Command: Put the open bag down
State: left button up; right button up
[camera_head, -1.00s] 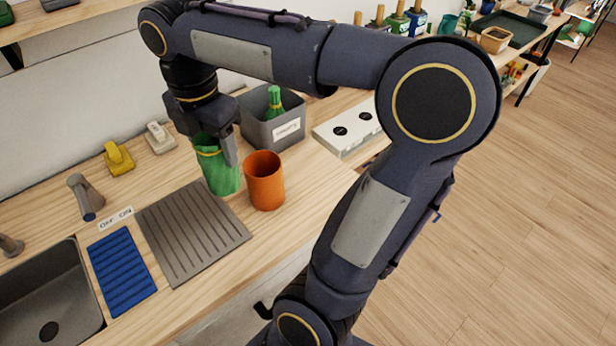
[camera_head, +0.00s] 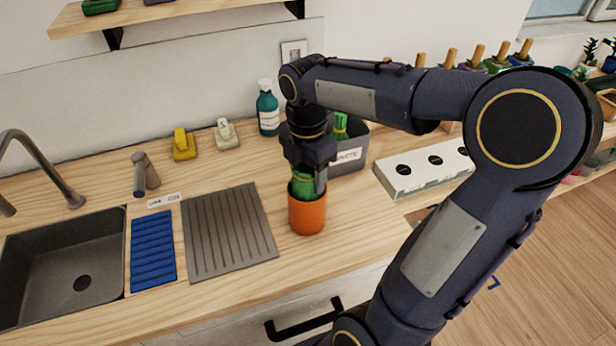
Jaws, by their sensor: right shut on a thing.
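My right gripper (camera_head: 308,172) points down and is shut on the green bag (camera_head: 303,187), which has a yellowish band near its top. The bag is upright at the orange cup (camera_head: 307,215) on the wooden counter. Its lower part is hidden, and it seems to sit in the cup's mouth; I cannot tell how deep it reaches. A second green bag (camera_head: 341,126) stands in the grey labelled bin (camera_head: 350,158) just behind and to the right. My left gripper is not in view.
A ribbed grey drainboard (camera_head: 230,232), blue mat (camera_head: 152,250) and sink (camera_head: 62,265) lie to the left. A white box with black round spots (camera_head: 425,170) is to the right. Counter in front of the cup is bare.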

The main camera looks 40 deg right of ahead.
jog(key=shift+f, duration=0.8)
